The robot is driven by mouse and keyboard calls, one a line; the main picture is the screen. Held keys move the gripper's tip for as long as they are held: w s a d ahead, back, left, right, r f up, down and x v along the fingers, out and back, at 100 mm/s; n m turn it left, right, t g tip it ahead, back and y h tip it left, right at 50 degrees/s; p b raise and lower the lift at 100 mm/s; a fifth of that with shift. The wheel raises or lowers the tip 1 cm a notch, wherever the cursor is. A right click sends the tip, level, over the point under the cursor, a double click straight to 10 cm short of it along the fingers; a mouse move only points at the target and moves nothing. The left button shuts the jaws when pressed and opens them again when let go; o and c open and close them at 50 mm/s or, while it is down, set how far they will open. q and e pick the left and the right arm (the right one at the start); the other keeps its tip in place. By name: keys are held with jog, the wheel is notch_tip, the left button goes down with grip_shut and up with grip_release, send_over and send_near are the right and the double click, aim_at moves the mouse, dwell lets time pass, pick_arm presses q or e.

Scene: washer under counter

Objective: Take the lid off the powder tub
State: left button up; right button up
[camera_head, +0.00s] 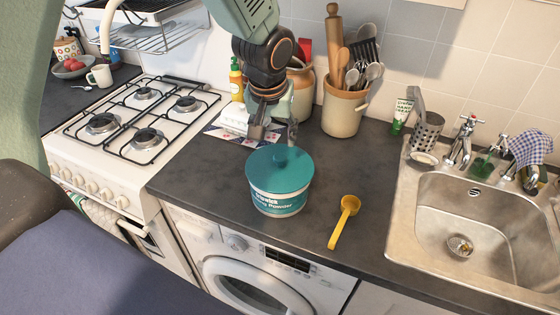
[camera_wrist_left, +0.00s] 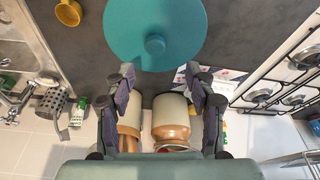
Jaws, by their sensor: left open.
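The powder tub (camera_head: 278,203) stands upright on the dark counter above the washer. My left gripper (camera_head: 275,135) is open and empty, above and just behind the lid in the head view. My right gripper is not in view.
A yellow scoop (camera_head: 344,220) lies right of the tub. Behind are a utensil crock (camera_head: 342,112), another jar (camera_head: 302,90) and a mustard-yellow bottle (camera_head: 236,80). The gas stove (camera_head: 140,120) is left, the sink (camera_head: 470,220) right. Counter between scoop and sink is clear.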

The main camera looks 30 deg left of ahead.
aim_at(281, 156)
pick_arm(q)
jog(key=x, duration=0.3)
jog(key=d+x, duration=0.1)
jog(key=x, duration=0.2)
jog(key=shift+s+d+f, duration=0.1)
jog(key=shift+d+f, duration=0.05)
jog(key=shift+a+f, duration=0.4)
jog(key=shift+a, duration=0.05)
jog(key=shift+d, duration=0.2)
jog(key=shift+c, duration=0.4)
jog(key=shift+d, duration=0.25)
jog(key=c, duration=0.3)
jog(key=shift+a, duration=0.4)
jog(key=c, duration=0.6)
jog(key=shift+d, duration=0.1)
jog(key=shift+c, duration=0.8)
jog(key=shift+d, duration=0.2)
grip_shut()
